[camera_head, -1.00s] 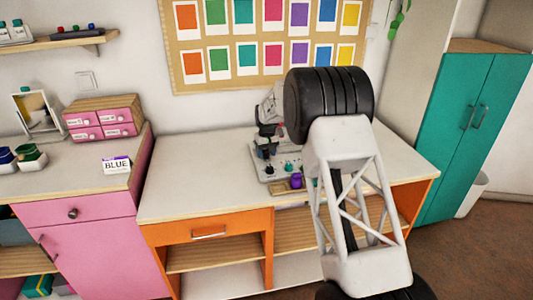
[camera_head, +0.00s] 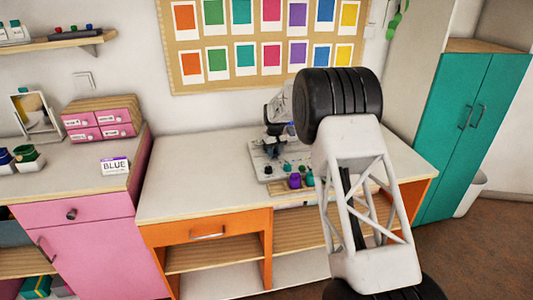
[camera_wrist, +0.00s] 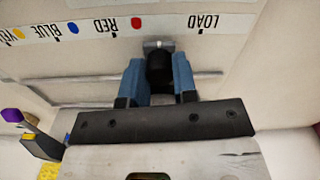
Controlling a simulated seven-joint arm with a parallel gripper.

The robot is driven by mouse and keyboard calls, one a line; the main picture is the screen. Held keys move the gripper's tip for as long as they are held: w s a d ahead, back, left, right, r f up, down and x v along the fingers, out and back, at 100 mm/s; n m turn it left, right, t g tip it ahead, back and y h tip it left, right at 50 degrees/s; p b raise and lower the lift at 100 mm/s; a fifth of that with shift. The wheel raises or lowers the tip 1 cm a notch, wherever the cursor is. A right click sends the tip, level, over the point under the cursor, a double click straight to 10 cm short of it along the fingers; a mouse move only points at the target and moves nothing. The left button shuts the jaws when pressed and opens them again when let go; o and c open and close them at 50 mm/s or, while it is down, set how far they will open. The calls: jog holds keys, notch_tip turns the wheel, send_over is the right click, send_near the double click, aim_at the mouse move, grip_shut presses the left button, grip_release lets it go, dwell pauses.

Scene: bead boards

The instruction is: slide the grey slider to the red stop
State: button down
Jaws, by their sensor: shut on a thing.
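In the wrist view, my gripper (camera_wrist: 158,88) has its two blue fingers shut on the slider's dark knob (camera_wrist: 159,66). A small pale tip of the slider shows just past the knob. The slider stands between the LOAD mark (camera_wrist: 203,22) and the RED mark with its red dot (camera_wrist: 137,22), apart from both. The rest of the slider is hidden under the fingers. In the head view, my gripper (camera_head: 272,146) is over the grey board (camera_head: 262,168) on the desk, and the knob is too small to make out there.
The label strip continues left to a blue dot (camera_wrist: 73,28) and a yellow dot (camera_wrist: 19,33). Purple and teal pieces (camera_head: 295,181) stand at the board's front. The desk (camera_head: 195,180) left of the board is clear.

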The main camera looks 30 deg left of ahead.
jog(key=w+d, duration=0.3)
jog(key=c, duration=0.9)
grip_release()
jog(key=shift+w+d+r, duration=0.1)
jog(key=shift+r, duration=3.8)
